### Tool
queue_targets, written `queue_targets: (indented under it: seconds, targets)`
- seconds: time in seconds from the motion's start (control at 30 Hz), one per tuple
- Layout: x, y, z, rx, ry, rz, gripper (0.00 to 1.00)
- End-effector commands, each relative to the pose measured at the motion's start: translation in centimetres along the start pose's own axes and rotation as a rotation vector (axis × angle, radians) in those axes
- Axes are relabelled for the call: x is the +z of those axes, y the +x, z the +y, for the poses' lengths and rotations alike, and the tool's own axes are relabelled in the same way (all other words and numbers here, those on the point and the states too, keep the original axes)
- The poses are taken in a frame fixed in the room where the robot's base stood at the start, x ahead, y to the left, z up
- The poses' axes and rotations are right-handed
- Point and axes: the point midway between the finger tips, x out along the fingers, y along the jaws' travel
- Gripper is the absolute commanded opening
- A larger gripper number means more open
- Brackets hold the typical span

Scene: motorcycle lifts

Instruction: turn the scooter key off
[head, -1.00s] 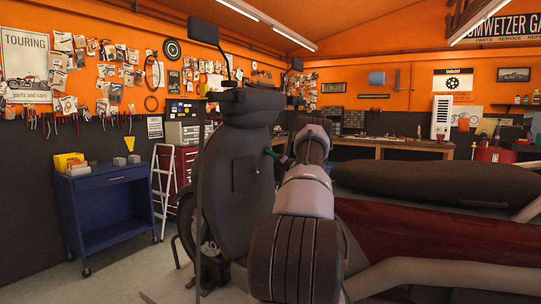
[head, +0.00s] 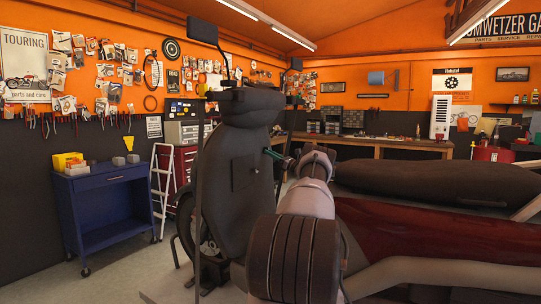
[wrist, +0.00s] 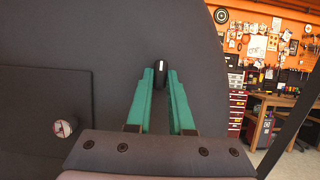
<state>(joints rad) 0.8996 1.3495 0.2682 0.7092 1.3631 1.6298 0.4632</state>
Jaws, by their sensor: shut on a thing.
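The scooter (head: 228,165) stands in front of me, its dark front panel facing my arm. In the wrist view, the scooter key (wrist: 160,73) is a small black knob with a pale mark, standing out of the dark panel. My gripper (wrist: 160,76) has green fingers, with their tips on either side of the key, shut on it. In the head view, the green fingers of my gripper (head: 272,154) reach the panel's right side. The key is too small or hidden to make out there.
A square flap (wrist: 45,105) with a round lock lies left of the key. The long dark seat (head: 430,183) and red bodywork (head: 430,230) extend to the right, close to my arm. A blue cart (head: 110,205) and a white stepladder (head: 163,190) stand at the left.

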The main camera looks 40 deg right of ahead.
Motion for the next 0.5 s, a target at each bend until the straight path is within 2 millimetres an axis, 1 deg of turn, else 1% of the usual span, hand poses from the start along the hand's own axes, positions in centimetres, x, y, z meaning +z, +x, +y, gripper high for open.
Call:
queue_targets:
  seconds: [0.47,0.5]
  targets:
    - [-0.16,-0.15,-0.05,0.005,-0.015,0.003,0.00]
    - [-0.16,-0.15,-0.06,0.005,-0.015,0.003,0.24]
